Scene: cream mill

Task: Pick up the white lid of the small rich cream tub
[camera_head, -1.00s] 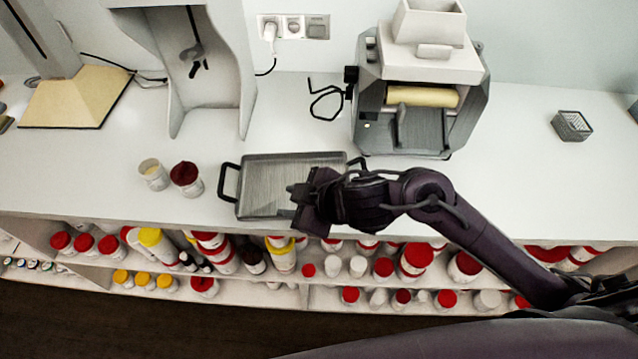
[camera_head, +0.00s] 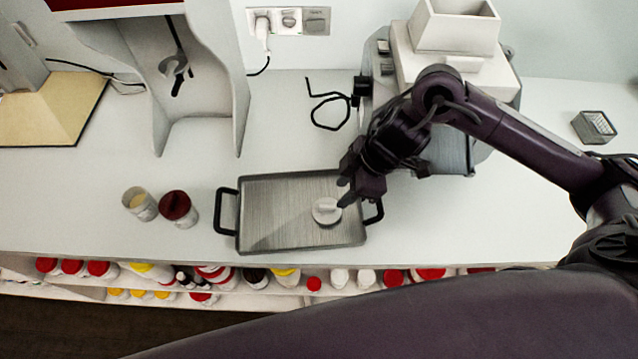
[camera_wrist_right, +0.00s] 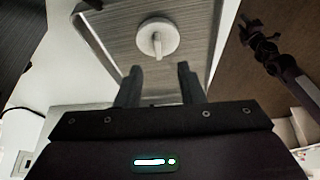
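The white lid (camera_head: 326,211), a round disc with a raised bar grip, lies on the grey tray (camera_head: 280,235) near its right end. It also shows in the right wrist view (camera_wrist_right: 166,29), just beyond the fingertips. My right gripper (camera_head: 346,190) is just above and beside the lid at upper right. In the right wrist view its two fingers (camera_wrist_right: 158,76) are apart with nothing between them. An open white tub with pale contents (camera_head: 140,204) stands left of the tray.
A tub with a dark red top (camera_head: 178,208) stands between the open tub and the tray. A mill machine (camera_head: 455,60) stands behind my right arm. A small grey basket (camera_head: 593,127) is at the right. Shelves of lidded tubs lie below the counter edge.

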